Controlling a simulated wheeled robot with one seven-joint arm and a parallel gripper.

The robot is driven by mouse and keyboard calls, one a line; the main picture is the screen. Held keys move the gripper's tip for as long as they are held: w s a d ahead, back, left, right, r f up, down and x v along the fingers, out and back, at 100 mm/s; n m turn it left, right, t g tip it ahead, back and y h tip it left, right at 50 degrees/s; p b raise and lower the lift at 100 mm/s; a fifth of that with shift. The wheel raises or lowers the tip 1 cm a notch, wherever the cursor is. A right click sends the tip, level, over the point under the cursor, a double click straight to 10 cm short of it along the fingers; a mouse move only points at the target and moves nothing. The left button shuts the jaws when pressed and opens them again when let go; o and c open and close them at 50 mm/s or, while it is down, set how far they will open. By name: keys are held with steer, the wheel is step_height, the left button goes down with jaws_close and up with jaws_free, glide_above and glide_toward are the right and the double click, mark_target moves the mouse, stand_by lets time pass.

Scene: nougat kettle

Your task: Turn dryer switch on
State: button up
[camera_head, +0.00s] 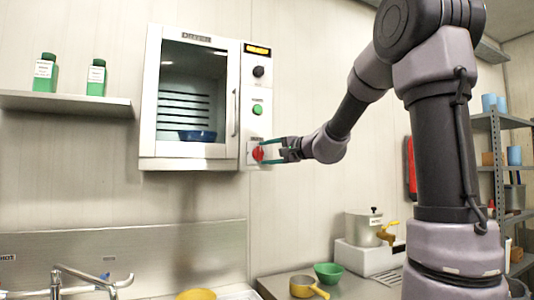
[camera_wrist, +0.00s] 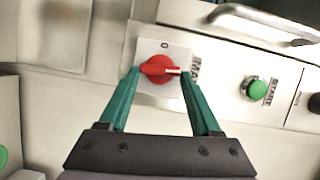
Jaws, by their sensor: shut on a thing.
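The dryer (camera_head: 190,100) is a white wall cabinet with a glass door and a control panel on its right side. Its red rotary switch (camera_head: 258,153) sits at the bottom of the panel. In the wrist view the red switch (camera_wrist: 160,69) lies on a white plate marked "0", with its pale pointer line toward the right of the picture. My gripper (camera_head: 266,151) has its two green fingers around the switch, one on each side; in the wrist view the gripper (camera_wrist: 158,73) is shut on the knob. The fingers partly hide the switch in the head view.
A green start button (camera_head: 257,110) and a black knob (camera_head: 258,71) are above the switch. The door handle (camera_head: 236,108) is left of the panel. A blue bowl (camera_head: 197,135) stands inside the dryer. A counter with a kettle (camera_head: 368,228) is below.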

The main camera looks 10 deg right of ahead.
steer(key=shift+f+m, duration=0.1)
steer(key=shift+m, duration=0.4)
steer(key=o, duration=1.4)
steer(key=shift+d, duration=0.1)
steer(key=v, duration=1)
steer(key=shift+s+d+f, duration=0.15)
steer(key=shift+s+f, duration=0.05)
steer(key=shift+s, duration=0.1)
